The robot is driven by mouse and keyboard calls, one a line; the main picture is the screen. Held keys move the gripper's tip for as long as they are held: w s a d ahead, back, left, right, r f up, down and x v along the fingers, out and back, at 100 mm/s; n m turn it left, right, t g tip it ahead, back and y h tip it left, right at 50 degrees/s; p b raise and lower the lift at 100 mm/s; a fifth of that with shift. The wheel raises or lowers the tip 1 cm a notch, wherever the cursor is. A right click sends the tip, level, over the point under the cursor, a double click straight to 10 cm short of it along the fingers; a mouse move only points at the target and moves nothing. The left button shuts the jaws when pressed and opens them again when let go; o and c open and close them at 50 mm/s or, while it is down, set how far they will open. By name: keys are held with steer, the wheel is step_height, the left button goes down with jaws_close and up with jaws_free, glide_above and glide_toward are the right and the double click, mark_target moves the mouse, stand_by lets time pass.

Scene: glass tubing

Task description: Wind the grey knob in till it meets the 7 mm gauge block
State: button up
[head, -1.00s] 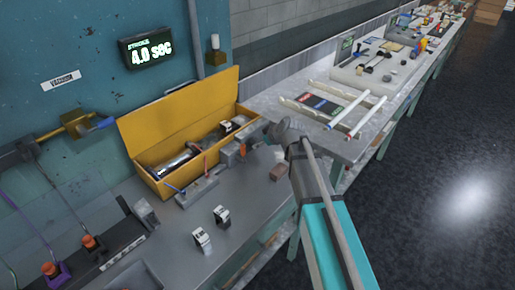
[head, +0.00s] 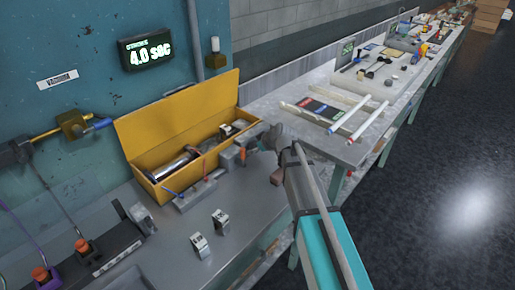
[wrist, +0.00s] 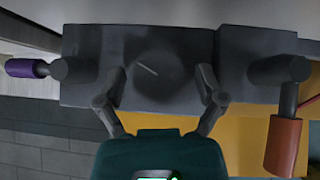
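The grey knob (wrist: 158,78) is round, with a pale line across its face. It sits on a dark grey block-shaped fixture (wrist: 85,45) in the wrist view. My gripper (wrist: 163,92) is open, with one finger on each side of the knob and a visible gap on both sides. In the head view my gripper (head: 272,138) is at the right end of the grey fixture (head: 229,160), and the knob cannot be made out. Two small pale-faced blocks (head: 200,246) (head: 221,221) stand on the bench; their markings are too small to read. I cannot tell which is 7 mm.
The fixture has a purple-tipped handle (wrist: 28,68) at left and an orange-brown one (wrist: 283,146) at right. An open yellow box (head: 188,118) stands behind it. A small grey tray with colored handles (head: 195,193) lies in front.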

steer(key=c, duration=0.9)
steer(key=shift+d, duration=0.1)
steer(key=shift+g+y, duration=0.3)
steer(key=shift+w+f+m+g+y, duration=0.1)
steer(key=shift+m+g+y, duration=0.4)
steer(key=shift+m+g, duration=0.1)
steer(key=shift+f+m+g+y+b, duration=0.1)
steer(key=shift+m+g+y+b, duration=0.6)
steer(key=shift+g+y+b, duration=0.25)
steer(key=shift+m+g+y+b, duration=0.7)
steer(key=shift+g+y+b, duration=0.15)
steer(key=shift+b, duration=0.1)
steer(key=shift+m+g+y+b, duration=0.3)
steer(key=shift+y+b, duration=0.1)
